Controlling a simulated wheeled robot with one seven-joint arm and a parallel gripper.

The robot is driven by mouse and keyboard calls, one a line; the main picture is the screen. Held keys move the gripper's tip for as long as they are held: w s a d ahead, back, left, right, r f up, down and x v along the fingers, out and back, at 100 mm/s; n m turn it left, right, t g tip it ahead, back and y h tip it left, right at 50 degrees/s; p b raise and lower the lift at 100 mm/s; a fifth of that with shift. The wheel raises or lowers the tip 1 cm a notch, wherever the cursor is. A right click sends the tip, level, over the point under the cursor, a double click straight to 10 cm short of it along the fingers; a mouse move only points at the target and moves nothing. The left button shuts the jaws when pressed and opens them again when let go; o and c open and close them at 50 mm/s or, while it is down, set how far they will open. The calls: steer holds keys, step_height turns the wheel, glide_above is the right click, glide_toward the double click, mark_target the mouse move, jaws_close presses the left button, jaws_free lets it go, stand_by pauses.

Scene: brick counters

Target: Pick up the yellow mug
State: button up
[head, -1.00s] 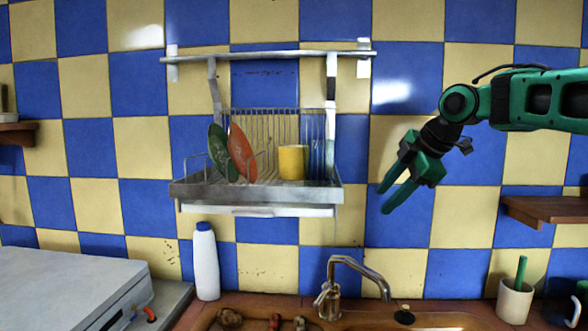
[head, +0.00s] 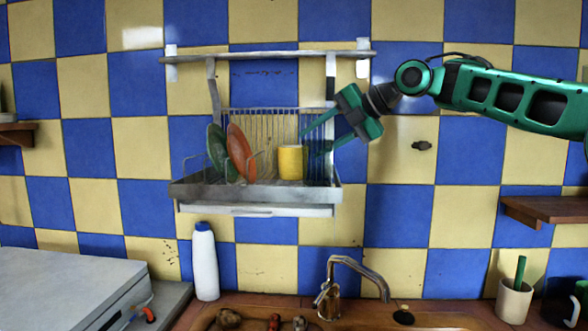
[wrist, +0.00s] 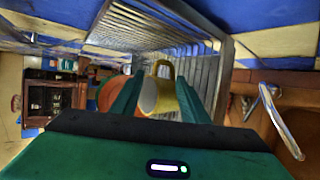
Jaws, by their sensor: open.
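The yellow mug (head: 291,162) stands upright in the right part of the metal dish rack (head: 250,195), which hangs on the tiled wall. My green gripper (head: 311,141) is open just right of the mug in the head view, its fingers pointing left and down towards it. In the wrist view the mug (wrist: 158,92) shows ahead between the two fingers (wrist: 155,92), with its handle at the top and its pale opening facing left. I cannot tell whether the fingers touch it; the jaws are not shut on it.
An orange plate (head: 240,152) and a green plate (head: 219,150) stand left of the mug in the rack. A rail (head: 270,56) runs above. A white bottle (head: 205,262) and a faucet (head: 345,275) are below.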

steer(key=shift+x, duration=2.6)
jaws_close()
